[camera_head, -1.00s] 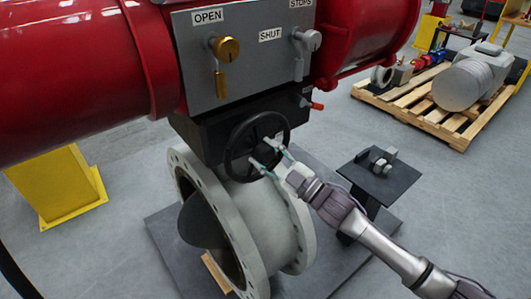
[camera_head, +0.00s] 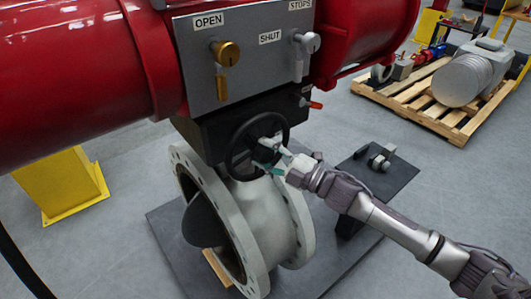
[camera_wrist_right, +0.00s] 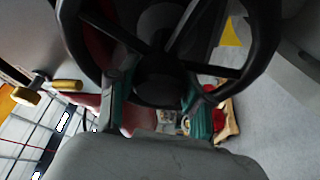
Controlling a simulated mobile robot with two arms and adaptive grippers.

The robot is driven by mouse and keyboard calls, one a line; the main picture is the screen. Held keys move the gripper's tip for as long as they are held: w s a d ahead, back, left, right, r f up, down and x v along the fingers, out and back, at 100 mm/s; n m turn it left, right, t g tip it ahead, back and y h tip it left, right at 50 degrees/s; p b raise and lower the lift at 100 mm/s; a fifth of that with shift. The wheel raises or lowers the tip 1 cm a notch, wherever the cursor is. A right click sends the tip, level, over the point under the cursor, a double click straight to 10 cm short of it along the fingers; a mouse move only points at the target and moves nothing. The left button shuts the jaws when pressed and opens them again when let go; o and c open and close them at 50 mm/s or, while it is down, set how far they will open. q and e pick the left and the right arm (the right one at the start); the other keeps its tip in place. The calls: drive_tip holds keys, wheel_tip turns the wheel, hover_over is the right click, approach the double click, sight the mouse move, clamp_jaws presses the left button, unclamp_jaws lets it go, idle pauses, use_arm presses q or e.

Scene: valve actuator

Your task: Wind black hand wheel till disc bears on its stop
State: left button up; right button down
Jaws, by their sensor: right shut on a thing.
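The black hand wheel (camera_head: 243,165) sits on the front of the dark gearbox (camera_head: 212,135), under the grey panel. My right gripper (camera_head: 269,155) is at the wheel's right side, shut on the wheel. In the right wrist view its two teal fingers stand apart, either side of the lower part of the hand wheel (camera_wrist_right: 150,98); the exact contact is hard to see. The dark disc (camera_head: 204,222) shows inside the pale flanged valve body (camera_head: 270,220), tilted out of the bore. Its stop cannot be made out. My left gripper is out of view.
The grey panel (camera_head: 262,75) above carries a brass handle (camera_head: 225,58) and a grey one (camera_head: 301,55). A small red-tipped lever (camera_head: 314,104) juts out near the wheel. A dark stand (camera_head: 378,176) with metal parts is close to my right arm.

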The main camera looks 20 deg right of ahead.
idle(0.8)
drive_tip(key=shift+c, duration=2.4)
unclamp_jaws()
drive_tip(key=v, duration=1.2)
